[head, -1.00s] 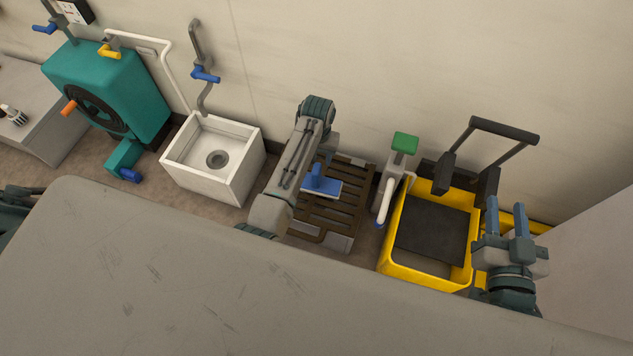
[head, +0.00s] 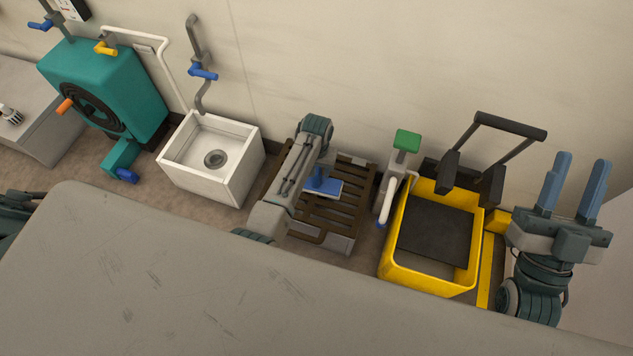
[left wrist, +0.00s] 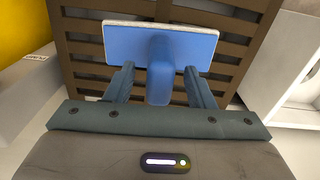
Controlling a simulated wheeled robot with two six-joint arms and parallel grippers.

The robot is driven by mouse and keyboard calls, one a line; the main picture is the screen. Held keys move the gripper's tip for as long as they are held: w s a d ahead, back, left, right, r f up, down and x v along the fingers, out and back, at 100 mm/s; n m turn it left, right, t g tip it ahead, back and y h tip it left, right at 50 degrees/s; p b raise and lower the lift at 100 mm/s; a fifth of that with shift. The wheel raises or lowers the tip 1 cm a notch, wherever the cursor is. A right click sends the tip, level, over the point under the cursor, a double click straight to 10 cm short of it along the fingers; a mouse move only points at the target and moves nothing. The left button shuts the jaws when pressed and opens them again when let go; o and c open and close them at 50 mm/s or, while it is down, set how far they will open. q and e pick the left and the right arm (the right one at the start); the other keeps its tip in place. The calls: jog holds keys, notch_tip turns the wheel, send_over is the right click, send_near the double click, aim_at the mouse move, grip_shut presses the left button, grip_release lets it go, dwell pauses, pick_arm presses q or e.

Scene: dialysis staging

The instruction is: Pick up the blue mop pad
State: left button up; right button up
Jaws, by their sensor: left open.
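The blue mop pad (head: 328,188) lies flat on a brown slatted rack (head: 340,215) in the head view, partly hidden by my left arm. In the left wrist view the pad (left wrist: 118,42) has a pale edge and an upright blue grip (left wrist: 160,68). My left gripper (left wrist: 158,84) is open, its two fingers on either side of the grip with gaps showing. In the head view my left arm hides most of that gripper. My right gripper (head: 571,188) is open and empty at the far right, its fingers pointing up.
A white sink (head: 240,178) stands left of the rack. A green-topped white fixture (head: 390,190) and a yellow bucket (head: 430,282) with a dark handle stand to its right. A wide grey surface (head: 200,290) fills the foreground, clear.

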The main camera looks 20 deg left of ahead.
pick_arm(q)
jog(key=shift+f, duration=0.25)
grip_shut()
pick_arm(e)
jog(key=shift+s+r+t, duration=0.25)
jog(key=shift+r+t, duration=0.05)
jog(key=shift+r, duration=0.15)
pick_arm(q)
jog(key=shift+r, duration=0.2)
pick_arm(e)
jog(key=shift+w, duration=0.1)
